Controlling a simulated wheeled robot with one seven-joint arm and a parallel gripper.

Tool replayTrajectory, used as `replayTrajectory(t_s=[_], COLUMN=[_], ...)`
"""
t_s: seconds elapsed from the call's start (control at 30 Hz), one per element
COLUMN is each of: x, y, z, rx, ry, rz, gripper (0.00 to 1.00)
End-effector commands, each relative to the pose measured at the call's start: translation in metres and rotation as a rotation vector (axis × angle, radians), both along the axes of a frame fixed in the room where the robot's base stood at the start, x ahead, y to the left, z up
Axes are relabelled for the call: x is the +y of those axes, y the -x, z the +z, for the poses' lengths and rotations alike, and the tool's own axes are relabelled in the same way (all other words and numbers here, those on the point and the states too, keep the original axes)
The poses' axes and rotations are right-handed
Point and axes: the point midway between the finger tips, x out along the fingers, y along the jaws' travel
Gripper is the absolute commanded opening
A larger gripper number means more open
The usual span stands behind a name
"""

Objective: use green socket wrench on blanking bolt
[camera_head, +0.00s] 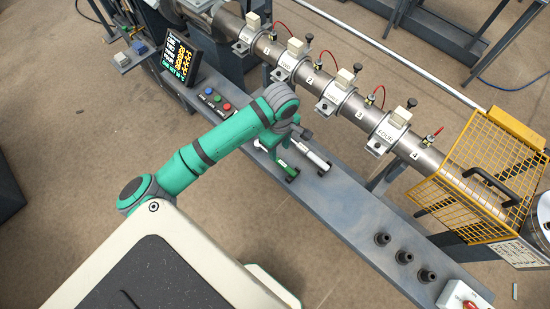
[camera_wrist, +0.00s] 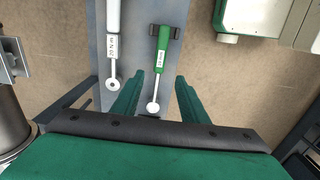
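In the head view my gripper (camera_head: 284,145) is over the wrenches. I cannot tell which part is the blanking bolt.
A white wrench (camera_wrist: 113,40) lies beside the green one. Several black cylindrical pieces, one here (camera_head: 403,256), stand on the bench's right part. Behind runs the barrel (camera_head: 320,85) with numbered clamps, ending at a yellow cage (camera_head: 490,165). A button panel (camera_head: 217,101) and screen (camera_head: 179,58) stand left.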

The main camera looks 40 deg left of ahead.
Motion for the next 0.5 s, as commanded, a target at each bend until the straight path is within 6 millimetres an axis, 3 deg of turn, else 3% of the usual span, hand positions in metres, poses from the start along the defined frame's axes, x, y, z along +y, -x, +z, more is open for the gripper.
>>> replayTrajectory(t_s=[0.2,0.5], x=[0.000,0.002], y=[0.001,0.000], z=[-0.033,-0.055], rx=[0.002,0.000], ry=[0.001,-0.001], rz=[0.000,-0.002], gripper=[0.40,0.40])
